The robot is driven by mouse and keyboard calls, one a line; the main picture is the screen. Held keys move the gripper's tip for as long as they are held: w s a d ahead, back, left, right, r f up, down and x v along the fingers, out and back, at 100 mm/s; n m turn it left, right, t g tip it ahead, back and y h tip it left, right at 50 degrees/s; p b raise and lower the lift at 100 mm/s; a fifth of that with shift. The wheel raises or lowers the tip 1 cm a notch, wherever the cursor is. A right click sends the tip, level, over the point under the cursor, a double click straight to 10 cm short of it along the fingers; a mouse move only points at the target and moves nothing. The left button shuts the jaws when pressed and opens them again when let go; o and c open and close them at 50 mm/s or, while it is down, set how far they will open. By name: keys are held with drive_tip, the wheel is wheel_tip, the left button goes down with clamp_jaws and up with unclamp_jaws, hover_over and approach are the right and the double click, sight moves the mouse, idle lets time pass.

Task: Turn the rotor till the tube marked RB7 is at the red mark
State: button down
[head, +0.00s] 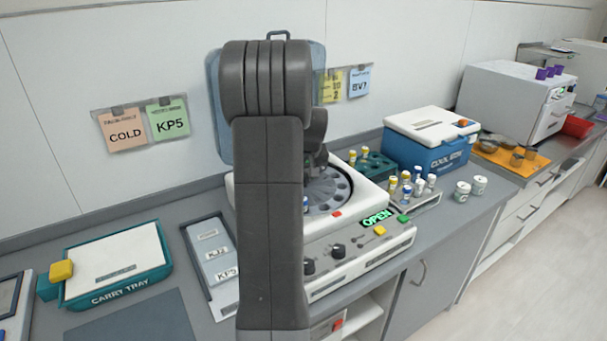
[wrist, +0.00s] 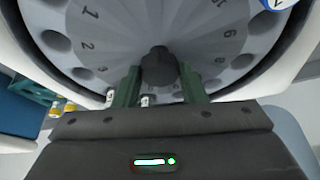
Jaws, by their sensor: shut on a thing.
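The grey rotor (head: 326,188) lies in the open centrifuge (head: 375,243), partly hidden by my arm. A red mark (head: 337,213) shows on the front rim. A tube (head: 305,204) with a blue band stands in the rotor beside my arm; its marking is unreadable. In the wrist view the rotor (wrist: 95,30) shows numbered empty holes, and part of a blue-and-white tube (wrist: 283,3) at the top right. My gripper (wrist: 158,72) is shut on the dark central hub (wrist: 158,66), one green finger on each side. Small white-and-dark items show near the left finger. I cannot see RB7.
A green rack (head: 372,165) and a tray of vials (head: 412,190) stand right of the centrifuge, before a blue cool box (head: 425,150). Two white jars (head: 470,188) stand at the counter edge. A carry tray (head: 115,265) is at left. The display reads OPEN.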

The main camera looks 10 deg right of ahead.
drive_tip(key=shift+w+d+n+y+b, duration=0.1)
drive_tip(key=shift+n+y+b, duration=0.3)
drive_tip(key=shift+n, duration=0.9)
drive_tip(key=shift+d+n+y+b, duration=0.15)
drive_tip(key=shift+n+y, duration=0.35)
drive_tip(key=shift+n, duration=0.8)
drive_tip(key=shift+a+r+n+g+y, duration=0.1)
drive_tip(key=shift+n+g+y, duration=0.25)
drive_tip(key=shift+n, duration=0.25)
drive_tip(key=c, duration=0.9)
unclamp_jaws()
drive_tip(key=b+v, duration=0.1)
drive_tip(key=v, duration=1.2)
drive_tip(key=shift+r, duration=0.4)
drive_tip(key=shift+f, duration=0.1)
